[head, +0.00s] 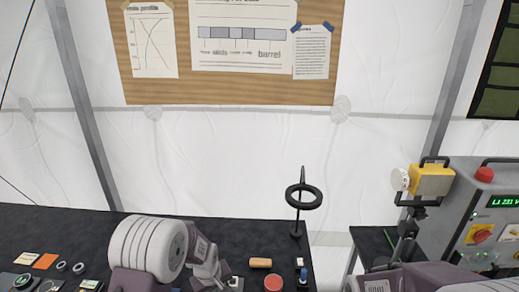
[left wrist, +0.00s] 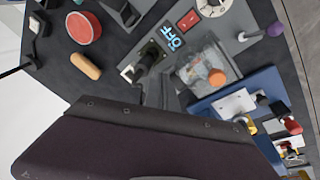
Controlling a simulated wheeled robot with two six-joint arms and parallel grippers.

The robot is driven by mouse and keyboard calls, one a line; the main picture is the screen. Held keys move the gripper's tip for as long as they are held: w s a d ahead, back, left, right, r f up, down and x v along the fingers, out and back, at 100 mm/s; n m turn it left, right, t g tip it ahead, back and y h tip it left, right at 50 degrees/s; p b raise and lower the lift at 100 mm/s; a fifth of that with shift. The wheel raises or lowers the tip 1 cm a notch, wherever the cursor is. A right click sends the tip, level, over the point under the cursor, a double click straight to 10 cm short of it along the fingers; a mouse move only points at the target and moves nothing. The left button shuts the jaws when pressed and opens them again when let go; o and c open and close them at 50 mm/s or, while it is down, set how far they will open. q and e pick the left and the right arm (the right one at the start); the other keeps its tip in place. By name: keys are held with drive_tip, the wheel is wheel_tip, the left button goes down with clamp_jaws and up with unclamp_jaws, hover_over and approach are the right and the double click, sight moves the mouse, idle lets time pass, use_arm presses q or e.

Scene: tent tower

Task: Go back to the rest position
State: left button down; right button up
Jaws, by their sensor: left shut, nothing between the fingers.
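My left arm comes in at the lower left of the head view, over the dark table (head: 60,222). My left gripper (head: 207,268) is low in that view, above the table, partly hidden by the arm and the picture's edge. In the left wrist view the dark gripper body (left wrist: 150,135) fills the bottom. The gripper is shut and holds nothing. Part of my right arm shows at the bottom right of the head view. My right gripper is not in view.
An orange rod (head: 260,263), a red round tin (head: 273,283) and a black ring on a stand (head: 304,197) are on the table. A switch panel marked OFF (left wrist: 175,38) and a blue tray (left wrist: 215,105) are below the wrist. A grey control box (head: 480,200) stands right.

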use_arm(q)
drive_tip(key=shift+m+t, duration=0.4)
drive_tip(key=s+a+b, duration=0.1)
drive_tip(key=s+b, duration=0.2)
drive_tip(key=s+a+r+b, duration=0.1)
drive_tip(key=s, duration=0.1)
drive_tip(key=shift+a+b, duration=0.35)
drive_tip(key=shift+b, duration=0.05)
drive_tip(key=s+a+f+m+g+b, duration=0.1)
drive_tip(key=s+m, duration=0.4)
drive_tip(key=s, duration=0.8)
drive_tip(key=shift+s+g, duration=0.25)
drive_tip(key=shift+g, duration=0.35)
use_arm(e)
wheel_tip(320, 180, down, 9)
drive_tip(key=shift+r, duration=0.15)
